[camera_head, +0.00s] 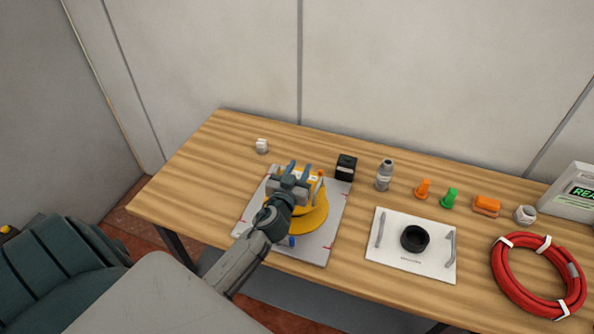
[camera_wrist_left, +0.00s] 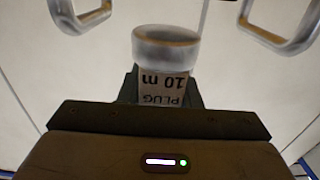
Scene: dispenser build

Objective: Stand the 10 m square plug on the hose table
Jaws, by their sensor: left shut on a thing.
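The gripper is shut on this plug. In the head view the plug cannot be made out clearly at the gripper. My right gripper is not in view.
A yellow device (camera_head: 308,218) stands on the grey mat (camera_head: 322,245). The far left is clear.

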